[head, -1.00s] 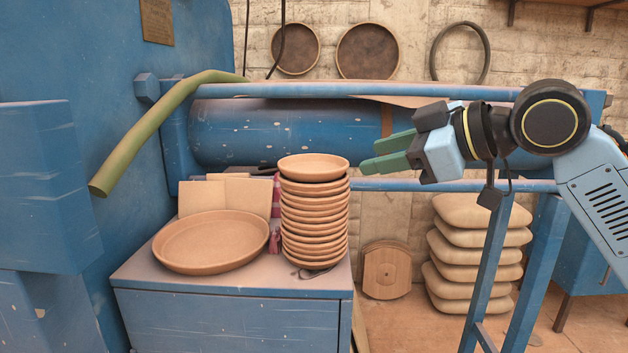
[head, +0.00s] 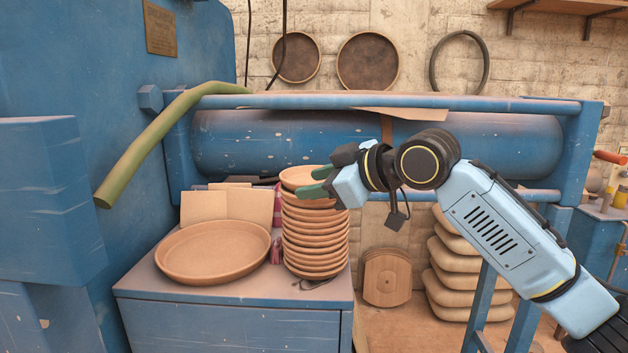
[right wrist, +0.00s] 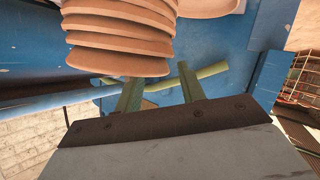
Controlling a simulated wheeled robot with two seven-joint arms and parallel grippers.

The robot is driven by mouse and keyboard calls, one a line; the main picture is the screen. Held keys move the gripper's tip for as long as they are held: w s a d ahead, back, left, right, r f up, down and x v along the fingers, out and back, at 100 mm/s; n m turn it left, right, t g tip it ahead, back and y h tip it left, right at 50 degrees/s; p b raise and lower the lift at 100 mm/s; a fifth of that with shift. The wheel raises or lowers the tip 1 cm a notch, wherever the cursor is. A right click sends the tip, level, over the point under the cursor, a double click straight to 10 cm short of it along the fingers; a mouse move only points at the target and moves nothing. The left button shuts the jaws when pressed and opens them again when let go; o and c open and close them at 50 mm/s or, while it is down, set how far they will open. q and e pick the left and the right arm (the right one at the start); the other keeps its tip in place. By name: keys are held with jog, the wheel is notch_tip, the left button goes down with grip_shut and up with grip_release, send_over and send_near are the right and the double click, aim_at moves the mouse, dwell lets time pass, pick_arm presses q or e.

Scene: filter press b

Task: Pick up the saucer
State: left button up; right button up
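A tall stack of round terracotta saucers (head: 315,240) stands on the blue cabinet. The top saucer (head: 296,178) is partly hidden by my right gripper (head: 314,182), which reaches in from the right at the height of the stack's top. Its two green fingers are apart at the right side of the top saucer. In the right wrist view the fingers (right wrist: 158,84) are spread, with no saucer clearly between them. The stack appears inverted there, and the end saucer (right wrist: 118,64) is close to the left finger. I cannot tell whether they touch. My left gripper is not in view.
A wide terracotta dish (head: 213,252) lies left of the stack on the blue cabinet (head: 230,325), with tan boards (head: 228,205) behind it. A blue rail (head: 380,102) and cylinder (head: 270,137) run behind. Stacked tan sacks (head: 455,270) stand right.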

grip_shut()
jog(key=shift+f, duration=0.1)
dwell(0.5)
